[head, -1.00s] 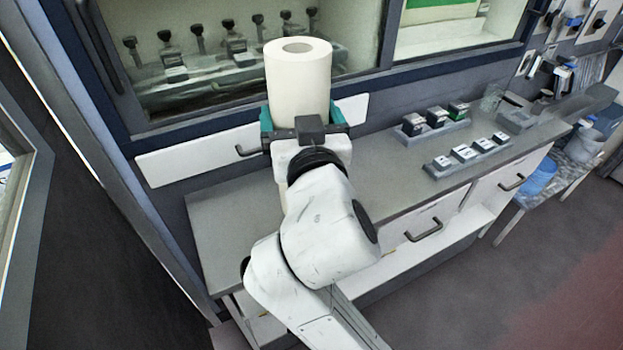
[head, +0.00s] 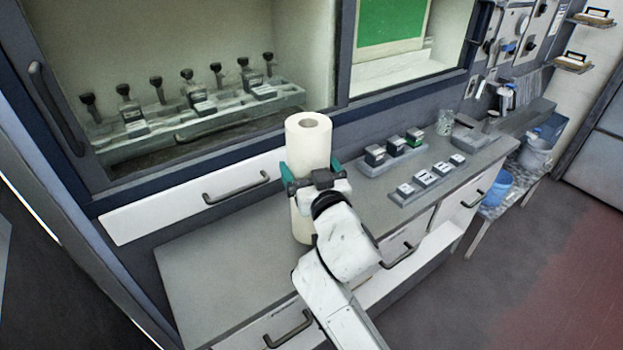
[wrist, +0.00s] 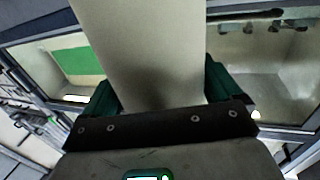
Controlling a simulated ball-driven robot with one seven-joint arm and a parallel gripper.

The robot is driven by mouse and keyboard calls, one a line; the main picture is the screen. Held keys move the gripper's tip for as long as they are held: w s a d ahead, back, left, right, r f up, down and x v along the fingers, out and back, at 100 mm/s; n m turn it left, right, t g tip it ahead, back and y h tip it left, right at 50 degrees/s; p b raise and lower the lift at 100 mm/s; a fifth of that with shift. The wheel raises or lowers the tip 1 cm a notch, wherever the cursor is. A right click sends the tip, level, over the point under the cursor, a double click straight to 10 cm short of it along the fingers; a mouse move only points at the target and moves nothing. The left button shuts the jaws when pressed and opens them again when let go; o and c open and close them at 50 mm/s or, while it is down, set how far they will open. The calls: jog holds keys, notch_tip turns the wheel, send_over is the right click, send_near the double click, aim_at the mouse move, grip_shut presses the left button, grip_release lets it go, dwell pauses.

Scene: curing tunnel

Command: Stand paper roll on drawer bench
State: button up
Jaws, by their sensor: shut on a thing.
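The paper roll (head: 309,143) is a tall cream cylinder, upright or nearly so, with its open core facing up in the head view. My gripper (head: 314,172) is shut around its middle, with a teal finger on each side. In the wrist view the roll (wrist: 145,50) fills the centre between the teal fingers of my gripper (wrist: 158,92). The drawer bench (head: 215,265) has a grey top and white drawer fronts. The roll's lower end shows over the bench top, partly hidden by my gripper and wrist; I cannot tell whether it touches.
Blocks on grey racks (head: 395,154) and (head: 428,180) stand right of the roll. A glass beaker (head: 445,122) stands farther back. A drawer handle (head: 237,188) juts from the white panel behind. The bench top left of the roll is clear.

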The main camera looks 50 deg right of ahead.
jog(key=shift+d+f, duration=0.1)
jog(key=shift+d, duration=0.05)
jog(key=f, duration=0.3)
jog(key=shift+d+f+b, duration=0.3)
jog(key=shift+f, duration=0.2)
jog(key=o, duration=1.4)
jog(key=shift+f, duration=0.1)
